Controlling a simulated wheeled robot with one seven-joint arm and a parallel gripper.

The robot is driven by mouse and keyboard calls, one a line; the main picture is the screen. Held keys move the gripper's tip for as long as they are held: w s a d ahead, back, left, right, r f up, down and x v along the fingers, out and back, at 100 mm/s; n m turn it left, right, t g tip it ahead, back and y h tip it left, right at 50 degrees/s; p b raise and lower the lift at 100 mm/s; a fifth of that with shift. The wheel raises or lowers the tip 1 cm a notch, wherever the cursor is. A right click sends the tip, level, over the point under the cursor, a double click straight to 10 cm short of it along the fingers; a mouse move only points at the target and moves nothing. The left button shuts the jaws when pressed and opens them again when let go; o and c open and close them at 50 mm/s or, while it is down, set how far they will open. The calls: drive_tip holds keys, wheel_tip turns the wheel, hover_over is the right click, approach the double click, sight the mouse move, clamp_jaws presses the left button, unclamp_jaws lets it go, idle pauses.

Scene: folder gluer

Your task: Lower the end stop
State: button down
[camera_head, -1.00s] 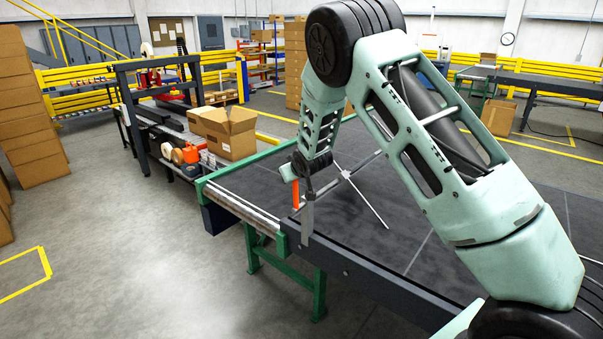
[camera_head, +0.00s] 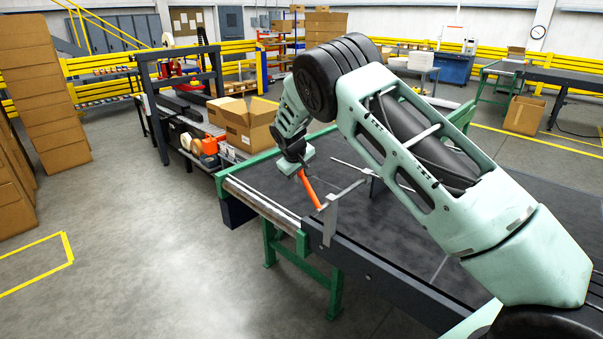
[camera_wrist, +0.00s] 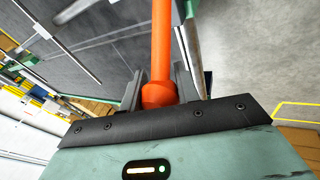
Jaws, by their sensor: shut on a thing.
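The end stop shows in the head view as a grey metal bracket (camera_head: 330,218) at the front edge of the dark table, near its left end. An orange handle (camera_head: 309,189) rises from it, tilted up and left. My gripper (camera_head: 301,170) is at the handle's upper end, above the table's edge. In the wrist view, the orange handle (camera_wrist: 161,45) runs between the two dark fingers of my gripper (camera_wrist: 158,88), which is shut on its knobbed end. The fingers partly hide that end.
The dark table (camera_head: 400,240) has a green frame and a roller strip at its left end. Thin metal rods (camera_head: 350,167) lie over its surface behind the bracket. An open cardboard box (camera_head: 248,125) stands beyond the left end. The floor (camera_head: 180,260) at front left is clear.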

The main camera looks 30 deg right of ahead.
idle(0.4)
drive_tip(key=c, duration=1)
unclamp_jaws()
drive_tip(key=shift+w+f, duration=0.1)
drive_tip(key=shift+c, duration=0.2)
drive_tip(key=shift+a, duration=0.1)
drive_tip(key=b+v, duration=0.6)
drive_tip(key=v, duration=1.1)
drive_tip(key=shift+a, duration=0.1)
